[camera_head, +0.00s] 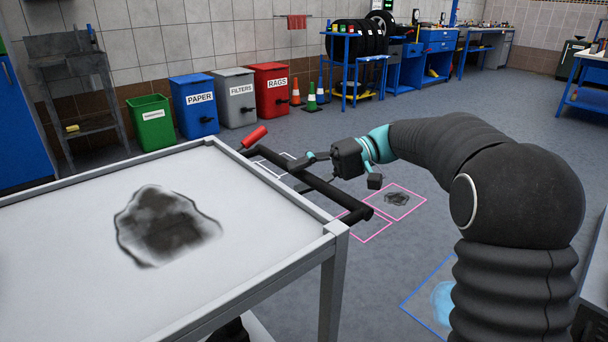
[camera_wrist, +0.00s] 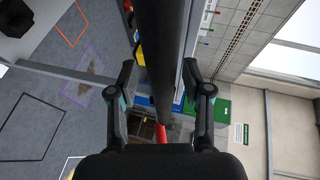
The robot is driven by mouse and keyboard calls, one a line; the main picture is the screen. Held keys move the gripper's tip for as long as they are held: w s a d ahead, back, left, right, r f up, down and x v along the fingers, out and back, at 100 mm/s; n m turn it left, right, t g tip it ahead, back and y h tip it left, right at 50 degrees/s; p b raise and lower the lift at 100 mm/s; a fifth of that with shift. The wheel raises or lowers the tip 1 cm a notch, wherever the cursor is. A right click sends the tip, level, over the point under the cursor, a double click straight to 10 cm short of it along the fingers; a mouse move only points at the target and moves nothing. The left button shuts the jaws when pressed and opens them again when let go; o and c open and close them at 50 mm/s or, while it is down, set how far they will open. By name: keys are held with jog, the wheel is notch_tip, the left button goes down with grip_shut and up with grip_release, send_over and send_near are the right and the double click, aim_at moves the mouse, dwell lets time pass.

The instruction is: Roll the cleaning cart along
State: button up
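The cleaning cart has a pale top (camera_head: 70,220) with a dark smudge (camera_head: 165,225) and a grey metal frame. Its black handle bar (camera_head: 320,188) sticks out along the right end, with a red grip (camera_head: 255,136) at the far end. My gripper (camera_head: 338,172) is at the middle of this bar. In the wrist view the bar (camera_wrist: 165,45) runs between the two spread fingers of my gripper (camera_wrist: 165,85). Gaps show on both sides, so the fingers do not look closed on it. The cart's wheels are hidden in both views.
Green, blue, grey and red bins (camera_head: 235,97) line the back wall, with traffic cones (camera_head: 312,98) beside them. A tyre rack (camera_head: 355,60) and blue workbenches stand behind. Coloured outlines, one pink (camera_head: 412,190), mark stained floor patches. Open floor lies beyond the cart and right.

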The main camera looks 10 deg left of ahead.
jog(key=v, duration=1.2)
